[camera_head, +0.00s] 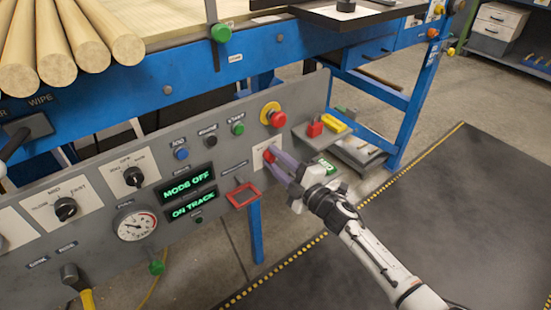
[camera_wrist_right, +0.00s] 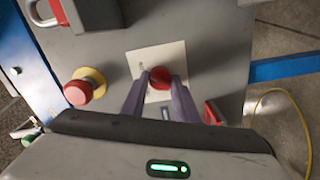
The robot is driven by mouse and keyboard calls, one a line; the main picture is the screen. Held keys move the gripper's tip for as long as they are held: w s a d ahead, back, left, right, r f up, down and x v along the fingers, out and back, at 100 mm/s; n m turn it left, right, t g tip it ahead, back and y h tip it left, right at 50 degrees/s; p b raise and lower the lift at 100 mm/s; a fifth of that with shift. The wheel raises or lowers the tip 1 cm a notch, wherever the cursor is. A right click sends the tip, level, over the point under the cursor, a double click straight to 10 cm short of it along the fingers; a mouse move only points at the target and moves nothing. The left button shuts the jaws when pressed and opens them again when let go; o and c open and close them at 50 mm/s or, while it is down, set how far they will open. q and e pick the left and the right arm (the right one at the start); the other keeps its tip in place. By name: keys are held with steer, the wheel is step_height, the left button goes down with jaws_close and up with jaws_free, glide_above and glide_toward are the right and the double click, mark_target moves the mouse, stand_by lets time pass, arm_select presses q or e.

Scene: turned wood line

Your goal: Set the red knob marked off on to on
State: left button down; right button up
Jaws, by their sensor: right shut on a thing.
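The red knob (camera_head: 268,156) sits on a pale square plate on the slanted grey control panel (camera_head: 225,150). In the right wrist view the knob (camera_wrist_right: 160,78) is between the two fingertips, on a white plate (camera_wrist_right: 172,56). My right gripper (camera_head: 274,160) reaches in from the lower right and is shut on the knob, one finger on each side. In the wrist view the fingers (camera_wrist_right: 160,86) press on its left and right sides. The plate's markings are too small or too covered to read. My left gripper is not in view.
A red mushroom button (camera_head: 277,118) on a yellow ring is just above the knob. A red frame (camera_head: 243,195) stands out below left. Displays reading "MODE OFF" (camera_head: 188,184) and "ON TRACK" (camera_head: 193,207) are left. Turned wood rods (camera_head: 60,45) lie upper left. Floor right is open.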

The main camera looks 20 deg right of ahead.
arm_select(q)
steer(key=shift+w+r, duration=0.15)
arm_select(e)
steer(key=o, duration=1.1)
steer(key=shift+c, duration=0.2)
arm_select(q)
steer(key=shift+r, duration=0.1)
arm_select(e)
steer(key=shift+s+d, duration=0.1)
steer(key=shift+s, duration=0.05)
arm_select(q)
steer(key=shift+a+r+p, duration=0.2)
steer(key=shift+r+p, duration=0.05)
steer(key=shift+p, duration=0.65)
arm_select(e)
steer(key=v, duration=1)
